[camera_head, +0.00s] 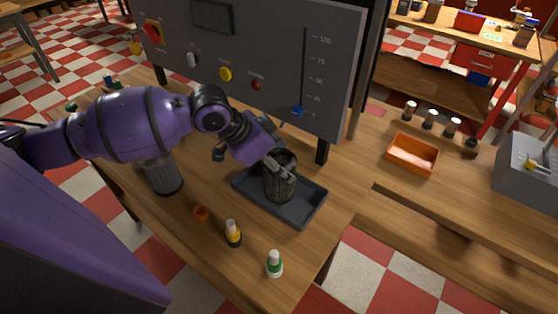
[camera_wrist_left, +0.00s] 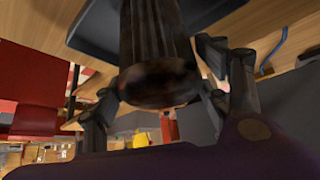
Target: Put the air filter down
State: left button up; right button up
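The air filter (camera_head: 280,187), a dark ribbed cylinder, is upright over the dark tray (camera_head: 304,216) on the wooden table. Its lower end appears to be at the tray floor, though a small gap cannot be ruled out. My left gripper (camera_head: 278,166) is at its upper end, with fingers on both sides. In the left wrist view the filter (camera_wrist_left: 158,50) runs between the fingers of the gripper (camera_wrist_left: 160,85) toward the tray (camera_wrist_left: 92,28). The fingers look closed against it, but the contact is partly hidden. My right gripper is not in view.
A grey panel (camera_head: 262,55) with knobs and a slider stands behind the tray. An orange bin (camera_head: 412,154) is on the right bench.

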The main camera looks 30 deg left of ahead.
pick_arm(q)
jog(key=shift+o, duration=1.3)
jog(key=p+v, duration=0.2)
jog(key=v, duration=1)
jog(key=shift+p, duration=0.35)
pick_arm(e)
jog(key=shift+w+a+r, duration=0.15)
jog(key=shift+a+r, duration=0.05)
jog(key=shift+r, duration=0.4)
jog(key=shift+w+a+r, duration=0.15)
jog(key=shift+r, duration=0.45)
pick_arm(q)
jog(key=shift+r, duration=0.1)
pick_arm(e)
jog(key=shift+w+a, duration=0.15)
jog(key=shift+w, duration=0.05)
